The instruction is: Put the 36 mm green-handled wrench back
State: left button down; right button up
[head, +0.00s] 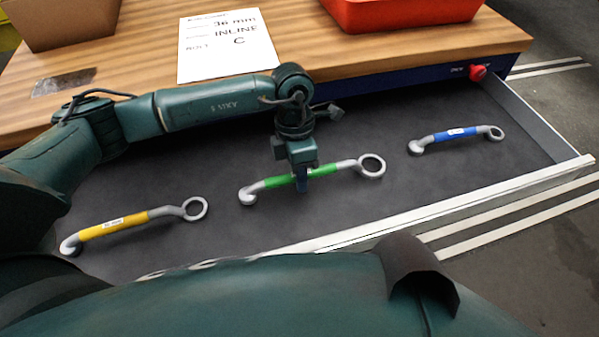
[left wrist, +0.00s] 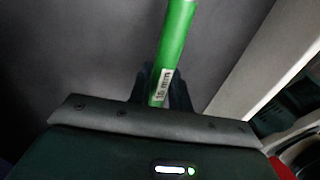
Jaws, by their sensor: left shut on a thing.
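The green-handled wrench (head: 325,170) is in the open drawer (head: 370,205), between the yellow and blue wrenches, with its ring end to the right. My left gripper (head: 302,180) comes down from above and is shut on the middle of the green handle. In the left wrist view the green handle (left wrist: 176,45) runs up from between the fingers (left wrist: 162,92), with a small white "mm" label whose number is hard to read. I cannot tell whether the wrench touches the drawer floor. My right gripper is not in view.
A yellow-handled wrench (head: 113,224) lies at the drawer's left and a blue-handled wrench (head: 456,134) at its right. Dark drawer floor is free between the wrenches.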

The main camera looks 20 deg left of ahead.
pick_arm(q)
jog(key=shift+f+b, duration=0.55)
jog(key=shift+f, duration=0.05)
jog(key=c, duration=1.2)
grip_release()
jog(key=b+v, duration=0.1)
jog(key=v, duration=1.2)
